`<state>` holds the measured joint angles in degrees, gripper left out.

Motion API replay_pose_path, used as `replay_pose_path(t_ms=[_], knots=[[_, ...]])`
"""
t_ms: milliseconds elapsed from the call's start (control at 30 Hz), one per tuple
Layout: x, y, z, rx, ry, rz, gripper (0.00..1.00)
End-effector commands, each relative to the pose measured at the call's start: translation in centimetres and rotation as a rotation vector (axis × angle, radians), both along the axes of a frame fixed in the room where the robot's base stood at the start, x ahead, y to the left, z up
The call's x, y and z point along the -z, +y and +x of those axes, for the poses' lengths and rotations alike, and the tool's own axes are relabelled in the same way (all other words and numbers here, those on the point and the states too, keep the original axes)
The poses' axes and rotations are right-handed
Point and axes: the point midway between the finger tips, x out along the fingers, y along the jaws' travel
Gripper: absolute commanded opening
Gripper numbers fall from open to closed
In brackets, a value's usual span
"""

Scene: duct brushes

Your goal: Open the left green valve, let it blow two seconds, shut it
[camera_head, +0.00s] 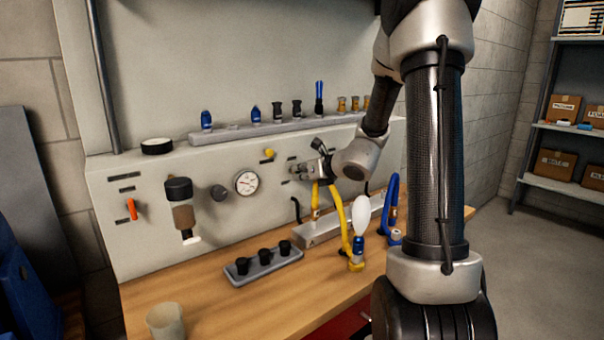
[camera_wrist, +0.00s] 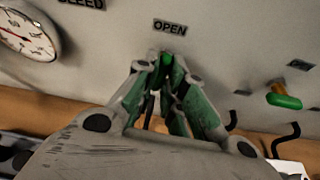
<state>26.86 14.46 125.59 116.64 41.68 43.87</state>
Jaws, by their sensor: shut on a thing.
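In the wrist view a small green valve handle (camera_wrist: 167,58) shows between my fingertips, just below a label reading OPEN. My gripper (camera_wrist: 163,72) is closed around this handle, and its fingers hide most of it. A second green handle (camera_wrist: 285,101) with an orange part sticks out of the panel to the right, apart from my fingers. In the head view my gripper (camera_head: 312,168) is against the panel, right of the pressure gauge (camera_head: 247,182). The valve is hidden there behind the gripper. I cannot tell how far the held handle is turned.
A yellow hose (camera_head: 340,215) and a blue hose (camera_head: 391,200) stand below my arm, with a white balloon-like piece (camera_head: 361,214) between them.

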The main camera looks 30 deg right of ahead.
Motion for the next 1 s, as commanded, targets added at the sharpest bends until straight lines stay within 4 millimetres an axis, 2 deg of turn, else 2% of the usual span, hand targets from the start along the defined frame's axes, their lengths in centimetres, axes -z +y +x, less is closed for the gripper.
replay_pose_path(t_ms=[633,667,767,1000], knots=[[0.14,0.05,-0.07,0.0,-0.007,-0.054,0.0],[0.14,0.05,-0.07,0.0,-0.007,-0.054,0.13],[0.12,0.05,-0.06,0.0,-0.007,-0.054,0.32],[0.04,0.04,-0.03,0.0,-0.009,-0.053,0.33]])
